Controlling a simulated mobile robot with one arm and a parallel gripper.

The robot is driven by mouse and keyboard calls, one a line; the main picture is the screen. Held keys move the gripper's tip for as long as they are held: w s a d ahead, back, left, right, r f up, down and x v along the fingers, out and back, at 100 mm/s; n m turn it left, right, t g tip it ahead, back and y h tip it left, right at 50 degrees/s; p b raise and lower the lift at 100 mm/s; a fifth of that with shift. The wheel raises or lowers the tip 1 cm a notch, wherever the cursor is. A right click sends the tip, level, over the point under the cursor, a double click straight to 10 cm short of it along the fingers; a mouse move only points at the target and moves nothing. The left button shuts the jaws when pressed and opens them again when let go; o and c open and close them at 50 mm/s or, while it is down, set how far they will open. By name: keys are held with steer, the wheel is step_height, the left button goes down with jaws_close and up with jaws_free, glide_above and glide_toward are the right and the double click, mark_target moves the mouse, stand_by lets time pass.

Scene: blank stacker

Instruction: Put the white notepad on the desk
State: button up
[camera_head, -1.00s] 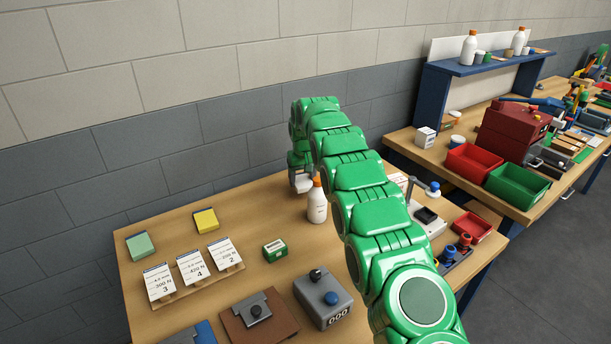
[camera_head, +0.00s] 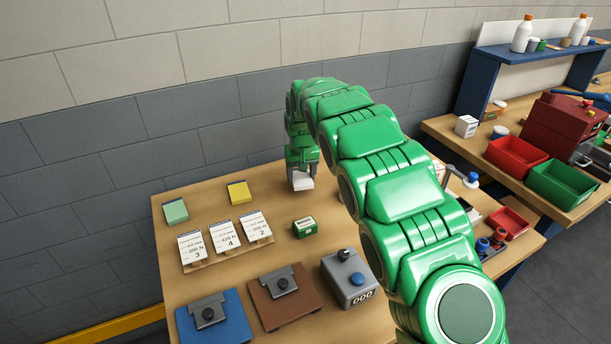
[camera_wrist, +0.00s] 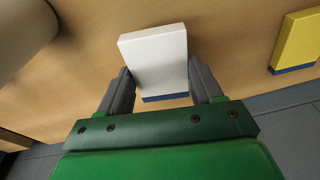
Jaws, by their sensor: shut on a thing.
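The white notepad (camera_head: 302,182) is held in my gripper (camera_head: 301,173) over the back part of the wooden desk (camera_head: 272,192). In the wrist view, the white notepad (camera_wrist: 155,55) has a blue band on its near edge. The two grey fingers of my gripper (camera_wrist: 162,85) are shut on its sides. I cannot tell whether its underside touches the desk. A yellow notepad (camera_head: 239,192) and a green notepad (camera_head: 175,211) lie to the left; the yellow one also shows in the wrist view (camera_wrist: 298,42).
A pale rounded object (camera_wrist: 22,30) stands close by in the wrist view. Number cards (camera_head: 224,236), a small green box (camera_head: 304,227) and a grey counter box (camera_head: 350,280) are nearer. Bare desk lies between the yellow notepad and my gripper.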

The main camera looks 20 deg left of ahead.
steer(key=s+a+r+n, duration=0.1)
steer(key=s+a+r, duration=0.2)
steer(key=s+a, duration=0.35)
steer(key=s+a+r+n, duration=0.1)
steer(key=s+a+r, duration=0.2)
steer(key=s, duration=0.7)
steer(key=s+a+r+n, duration=0.1)
steer(key=s+a+r, duration=0.35)
steer(key=s, duration=0.35)
glide_above(208, 202)
steer(key=shift+s+d+f, duration=0.1)
steer(key=shift+d+f, duration=0.05)
steer(key=shift+f, duration=1.5)
steer(key=shift+s+d+f, duration=0.1)
steer(key=shift+s+f, duration=0.05)
steer(key=shift+f, duration=1.55)
steer(key=shift+s+d+f, duration=0.1)
steer(key=shift+d+f, duration=0.05)
steer(key=shift+f, duration=1.5)
steer(key=shift+f, duration=0.1)
steer(key=shift+w+a+f, duration=0.25)
steer(key=shift+f, duration=1.55)
steer(key=shift+f, duration=0.1)
